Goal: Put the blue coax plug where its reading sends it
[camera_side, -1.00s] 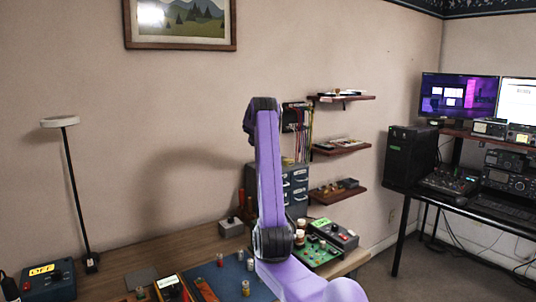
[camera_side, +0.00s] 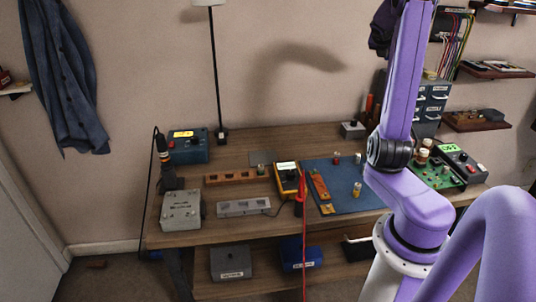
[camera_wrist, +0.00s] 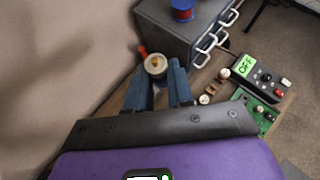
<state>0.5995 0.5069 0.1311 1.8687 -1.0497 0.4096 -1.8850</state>
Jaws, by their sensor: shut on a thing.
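In the wrist view my gripper (camera_wrist: 162,88) is shut on a small round plug (camera_wrist: 155,66) with a pale rim and brass-coloured centre. Its body is hidden between the fingers, and I cannot make out blue on it. A yellow meter (camera_side: 287,180) with a lit, unreadable screen stands left of the blue mat (camera_side: 320,170). A red-topped plug (camera_side: 337,158), a pale one (camera_side: 357,158) and a yellow one (camera_side: 357,190) stand on the mat. A wooden rack (camera_side: 230,177) and a grey slotted rack (camera_side: 243,207) lie further left.
A grey drawer cabinet (camera_wrist: 185,30) stands close to my gripper, with a red handle-like thing (camera_wrist: 142,51) beside the plug. A green board (camera_side: 432,174) and an OFF-display box (camera_side: 459,160) are at right. A grey bin (camera_side: 231,262) and a blue bin (camera_side: 301,260) sit below.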

